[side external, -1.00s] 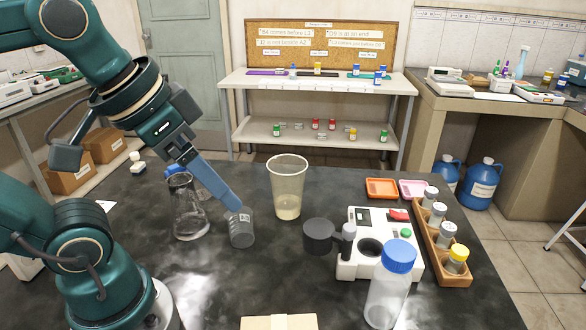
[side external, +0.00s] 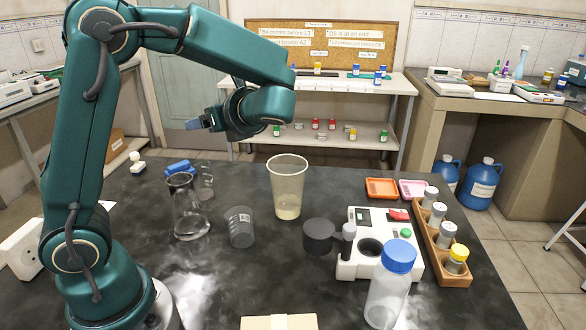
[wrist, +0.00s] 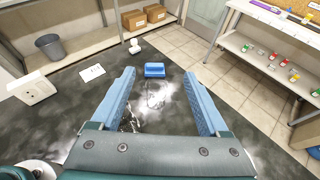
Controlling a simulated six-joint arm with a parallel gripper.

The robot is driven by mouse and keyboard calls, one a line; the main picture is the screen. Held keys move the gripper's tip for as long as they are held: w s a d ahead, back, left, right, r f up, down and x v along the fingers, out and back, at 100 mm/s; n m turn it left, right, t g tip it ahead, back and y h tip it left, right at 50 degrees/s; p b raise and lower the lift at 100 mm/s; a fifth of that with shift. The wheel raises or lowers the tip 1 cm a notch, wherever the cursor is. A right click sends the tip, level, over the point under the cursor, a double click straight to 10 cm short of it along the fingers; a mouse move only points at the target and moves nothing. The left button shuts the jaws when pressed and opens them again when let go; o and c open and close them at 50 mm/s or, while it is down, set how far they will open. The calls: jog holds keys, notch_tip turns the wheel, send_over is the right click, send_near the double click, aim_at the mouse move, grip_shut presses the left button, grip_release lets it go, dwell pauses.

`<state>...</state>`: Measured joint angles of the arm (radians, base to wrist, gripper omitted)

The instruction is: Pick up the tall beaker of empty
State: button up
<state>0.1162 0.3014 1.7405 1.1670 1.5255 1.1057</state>
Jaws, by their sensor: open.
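A clear, empty-looking tall glass beaker (side external: 206,181) stands behind the conical flask (side external: 188,222), which partly overlaps it. In the wrist view a faint clear glass outline (wrist: 157,101) shows between my fingers, probably this beaker. A small grey graduated beaker (side external: 240,228) stands to the right of the flask. A taller translucent beaker (side external: 287,185) farther right holds some pale liquid. My gripper (side external: 193,125) is raised above the back of the bench, pointing left in the side view. In the wrist view my gripper (wrist: 159,75) is open, its two blue fingers apart with nothing held.
A blue block (side external: 179,167) lies behind the glassware and shows in the wrist view (wrist: 154,70). A black cylinder (side external: 318,236), a white instrument (side external: 350,268), a blue-capped bottle (side external: 388,290) and a wooden vial rack (side external: 440,250) stand to the right.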

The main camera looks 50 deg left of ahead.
send_near(204, 174)
jog(key=x, duration=1.3)
jog(key=shift+d+f, duration=0.15)
jog(key=shift+f, duration=0.05)
jog(key=c, duration=1)
jog(key=shift+c, duration=0.2)
jog(key=shift+r, duration=0.2)
